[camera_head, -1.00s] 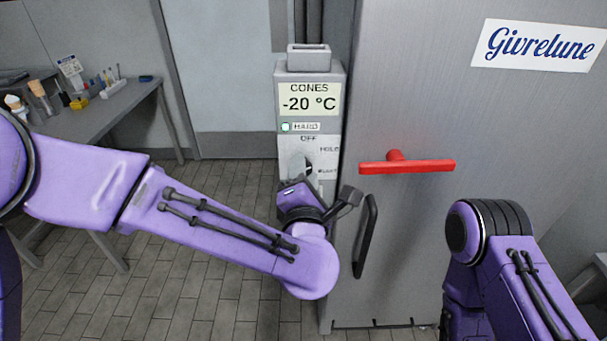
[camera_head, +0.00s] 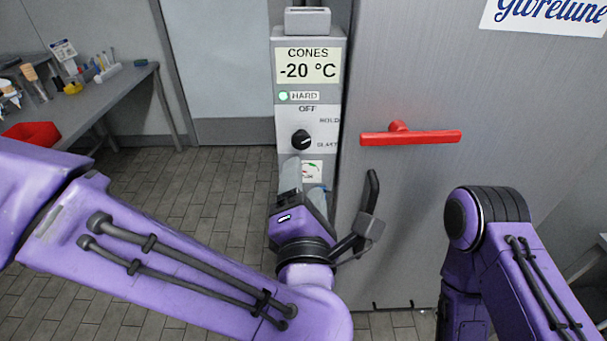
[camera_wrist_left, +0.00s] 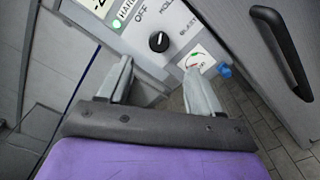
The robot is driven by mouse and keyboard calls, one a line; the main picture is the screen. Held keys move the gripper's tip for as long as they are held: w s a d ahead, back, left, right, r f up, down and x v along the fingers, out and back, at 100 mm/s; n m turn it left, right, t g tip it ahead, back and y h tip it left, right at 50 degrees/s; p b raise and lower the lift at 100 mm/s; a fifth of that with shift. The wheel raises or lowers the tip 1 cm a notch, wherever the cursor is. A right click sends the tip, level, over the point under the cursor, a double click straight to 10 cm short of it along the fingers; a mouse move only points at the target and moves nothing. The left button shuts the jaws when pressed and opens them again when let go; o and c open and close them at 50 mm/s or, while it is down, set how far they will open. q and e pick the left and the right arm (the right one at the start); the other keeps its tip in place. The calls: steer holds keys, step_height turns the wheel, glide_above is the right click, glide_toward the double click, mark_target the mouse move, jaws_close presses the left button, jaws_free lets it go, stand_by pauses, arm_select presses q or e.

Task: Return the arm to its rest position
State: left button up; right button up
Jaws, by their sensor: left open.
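My left gripper (camera_head: 303,186) is in front of the lower part of the grey control box (camera_head: 335,100). Its two grey fingers are apart with nothing between them; they also show in the left wrist view (camera_wrist_left: 160,73). The black knob (camera_head: 301,139) is just above the fingertips in the head view and is clear of them; it also shows beyond the fingers in the left wrist view (camera_wrist_left: 159,41). The box display reads CONES, -20 °C, and a green light is lit beside HARD. Of my right arm only the upper links show, at the lower right; its gripper is out of view.
A steel freezer door (camera_head: 430,80) with a red bar handle (camera_head: 410,137) stands right of the box. A black door handle (camera_head: 373,190) is close to my left wrist. A grey bench (camera_head: 105,95) with several small items and a red object (camera_head: 30,134) is at left. Tiled floor is open between.

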arm_select(q)
steer(key=shift+s, duration=0.1)
stand_by(0.4)
steer(key=w+a+f+m+g+h, duration=0.2)
steer(key=w+f+m, duration=0.2)
steer(key=f+m, duration=0.6)
steer(key=s+a+f+m+g, duration=0.1)
steer(key=a+f+m+g, duration=0.1)
steer(key=a+f, duration=0.3)
steer(key=s+a+f+m+g+y, duration=0.1)
steer(key=a+f+g, duration=0.1)
steer(key=f, duration=0.6)
steer(key=s+a+f+m+g, duration=0.1)
steer(key=a+f+m+g, duration=0.1)
steer(key=a+f, duration=0.3)
steer(key=s+a+f+m+g+y, duration=0.1)
steer(key=s+a+f+g+y, duration=0.1)
steer(key=s+a+f, duration=0.6)
steer(key=s+a+f+m+g+y, duration=0.1)
steer(key=s+a+f+g, duration=0.3)
steer(key=s+a+f, duration=0.4)
steer(key=s+f+y, duration=0.1)
steer(key=s, duration=0.3)
steer(key=shift+s+a+f+g, duration=0.35)
steer(key=shift+s+f+g, duration=0.05)
